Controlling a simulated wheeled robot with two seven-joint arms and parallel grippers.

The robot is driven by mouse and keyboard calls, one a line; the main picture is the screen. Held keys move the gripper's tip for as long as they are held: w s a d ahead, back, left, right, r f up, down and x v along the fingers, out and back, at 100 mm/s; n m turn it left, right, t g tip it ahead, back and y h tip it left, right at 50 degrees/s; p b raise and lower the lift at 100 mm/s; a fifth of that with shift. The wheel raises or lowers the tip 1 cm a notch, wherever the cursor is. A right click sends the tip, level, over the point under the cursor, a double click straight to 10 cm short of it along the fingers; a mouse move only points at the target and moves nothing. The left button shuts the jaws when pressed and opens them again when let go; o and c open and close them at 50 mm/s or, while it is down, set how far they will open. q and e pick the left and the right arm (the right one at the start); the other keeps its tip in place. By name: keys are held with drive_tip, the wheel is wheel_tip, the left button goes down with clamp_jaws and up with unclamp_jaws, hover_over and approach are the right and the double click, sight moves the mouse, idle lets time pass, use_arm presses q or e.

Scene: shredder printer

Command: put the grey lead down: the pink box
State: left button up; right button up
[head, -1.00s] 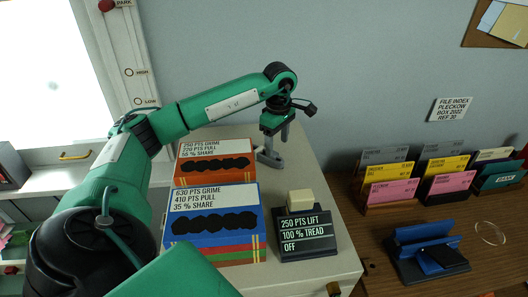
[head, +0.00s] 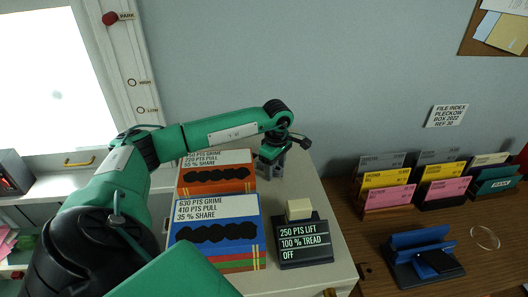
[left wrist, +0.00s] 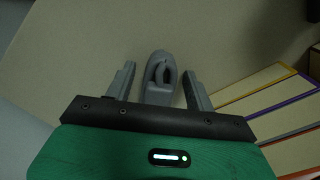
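The grey lead shows in the left wrist view as a grey looped piece (left wrist: 158,80) on the pale cabinet top, between my left gripper's fingers (left wrist: 160,88). A gap shows on each side of it, so the fingers are open around it. In the head view my left gripper (head: 271,168) is low over the cabinet's back, behind the card boxes, and hides most of the lead. Two pink file boxes, one at the left (head: 389,198) and one at the right (head: 446,189), stand on the wooden desk at right. My right gripper is not in view.
An orange-fronted box (head: 215,175) and a blue-fronted box (head: 215,225) stand on the cabinet (head: 318,195), beside a black sign block (head: 304,242). Yellow and grey file boxes stand around the pink ones. A blue device (head: 422,252) sits on the desk (head: 395,288).

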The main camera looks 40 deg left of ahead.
use_arm(q)
drive_tip(key=c, duration=1)
drive_tip(key=shift+o, duration=0.2)
drive_tip(key=shift+r, duration=0.1)
drive_tip(key=shift+w+r+b, duration=0.1)
drive_tip(key=shift+r+b, duration=0.2)
drive_tip(key=shift+r, duration=0.15)
wheel_tip(320, 180, up, 19)
drive_tip(key=b, duration=0.4)
